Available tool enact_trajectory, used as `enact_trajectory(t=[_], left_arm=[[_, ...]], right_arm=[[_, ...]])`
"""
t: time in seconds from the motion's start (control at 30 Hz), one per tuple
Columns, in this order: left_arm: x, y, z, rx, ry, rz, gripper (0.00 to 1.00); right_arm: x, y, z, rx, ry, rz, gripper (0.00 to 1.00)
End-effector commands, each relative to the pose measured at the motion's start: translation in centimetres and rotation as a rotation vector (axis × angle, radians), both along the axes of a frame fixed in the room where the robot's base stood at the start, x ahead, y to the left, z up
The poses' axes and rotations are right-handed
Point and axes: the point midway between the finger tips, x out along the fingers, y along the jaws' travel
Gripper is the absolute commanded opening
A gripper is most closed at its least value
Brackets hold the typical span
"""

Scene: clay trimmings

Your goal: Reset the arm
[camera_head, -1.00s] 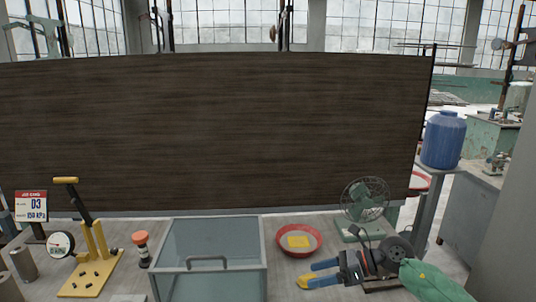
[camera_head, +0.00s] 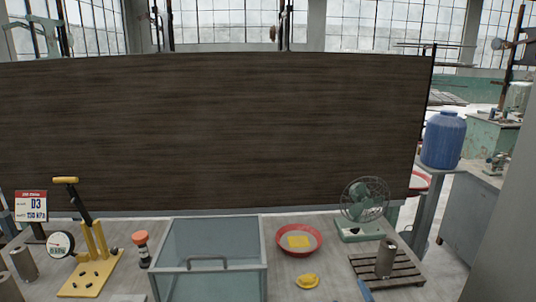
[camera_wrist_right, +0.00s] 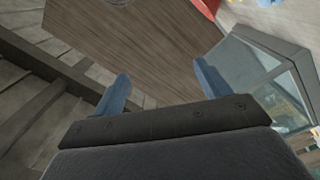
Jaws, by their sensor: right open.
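My right gripper (camera_wrist_right: 160,87) is open, with its two blue fingers apart and nothing between them in the right wrist view. In the head view only what looks like a blue fingertip (camera_head: 365,291) shows at the bottom edge, left of the slatted rack. The rest of the right arm is out of that view. My left gripper is in neither view.
A glass-sided box (camera_head: 208,233) stands in the middle of the table. To its right are a red dish (camera_head: 314,248), a small yellow dish (camera_head: 308,281), a fan (camera_head: 366,201), and a slatted rack (camera_head: 404,272) bearing a grey cylinder (camera_head: 385,258). A yellow press (camera_head: 92,262) stands left.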

Motion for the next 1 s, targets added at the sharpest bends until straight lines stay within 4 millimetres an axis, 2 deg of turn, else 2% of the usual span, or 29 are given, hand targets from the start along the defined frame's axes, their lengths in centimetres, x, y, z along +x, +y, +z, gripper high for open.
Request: enact_trajectory(t=[0.03, 0.17, 0.2, 0.3, 0.4, 0.7, 1.0], left_arm=[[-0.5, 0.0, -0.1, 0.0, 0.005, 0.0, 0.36], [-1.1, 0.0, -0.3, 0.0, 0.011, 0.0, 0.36], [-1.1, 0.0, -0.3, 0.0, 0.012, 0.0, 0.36], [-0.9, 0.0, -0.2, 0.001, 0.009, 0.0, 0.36], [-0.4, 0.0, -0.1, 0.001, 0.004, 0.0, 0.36], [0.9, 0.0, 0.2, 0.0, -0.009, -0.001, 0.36], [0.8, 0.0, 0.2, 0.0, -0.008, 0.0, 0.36]], right_arm=[[-1.3, -0.7, -2.2, 0.069, 0.095, -0.048, 0.76], [-5.3, -2.0, -7.7, 0.234, 0.346, -0.166, 0.76], [-6.9, -2.2, -9.3, 0.279, 0.426, -0.2, 0.76], [-10.9, -2.5, -13.0, 0.382, 0.615, -0.28, 0.76], [-14.3, -2.3, -15.4, 0.454, 0.761, -0.336, 0.76], [-21.7, -1.4, -19.0, 0.571, 1.047, -0.437, 0.76], [-26.8, -0.5, -20.4, 0.635, 1.231, -0.493, 0.76]])
